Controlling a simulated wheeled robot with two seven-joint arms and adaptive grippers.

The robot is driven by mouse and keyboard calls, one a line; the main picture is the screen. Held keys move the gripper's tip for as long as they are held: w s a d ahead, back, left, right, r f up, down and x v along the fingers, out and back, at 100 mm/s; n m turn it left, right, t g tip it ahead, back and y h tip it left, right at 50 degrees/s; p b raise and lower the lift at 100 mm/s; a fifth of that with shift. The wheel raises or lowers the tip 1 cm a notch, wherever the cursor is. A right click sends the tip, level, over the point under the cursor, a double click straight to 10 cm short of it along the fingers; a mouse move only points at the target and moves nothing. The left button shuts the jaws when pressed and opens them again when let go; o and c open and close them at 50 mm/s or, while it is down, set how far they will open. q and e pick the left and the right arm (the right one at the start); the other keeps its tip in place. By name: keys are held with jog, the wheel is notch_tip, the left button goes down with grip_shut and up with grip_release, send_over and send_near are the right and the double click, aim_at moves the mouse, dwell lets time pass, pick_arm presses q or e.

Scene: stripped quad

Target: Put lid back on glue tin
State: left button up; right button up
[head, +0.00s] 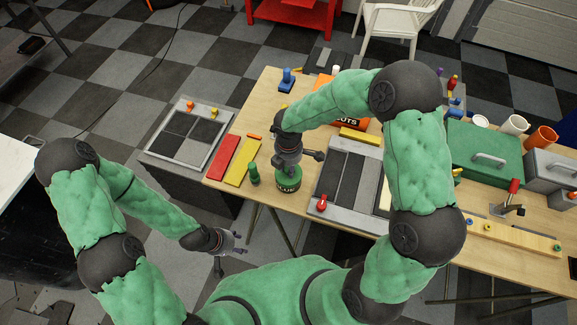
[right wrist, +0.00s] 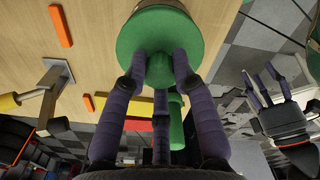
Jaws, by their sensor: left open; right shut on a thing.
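The green glue tin (head: 289,187) stands on the wooden table near its front edge, with part of a light label showing. My right gripper (head: 288,167) points straight down over it. In the right wrist view its purple fingers (right wrist: 160,62) are shut on the knob of the round green lid (right wrist: 135,38). The lid hides most of the tin, so I cannot tell whether it rests on the rim or hovers just above. My left gripper (head: 232,250) is open and empty, low in front of the table; it also shows in the right wrist view (right wrist: 262,88).
A green bottle (head: 254,174) stands just left of the tin. Red (head: 223,157) and yellow (head: 243,161) flat pieces lie further left. A grey panelled tray (head: 318,204) with a red-knobbed item lies close on the right. A green toolbox (head: 484,146) stands at the far right.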

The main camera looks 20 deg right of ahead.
jog(key=o, duration=1)
jog(key=o, duration=0.5)
jog(key=shift+r, duration=0.1)
jog(key=shift+r+p, duration=2.85)
jog(key=shift+r, duration=0.6)
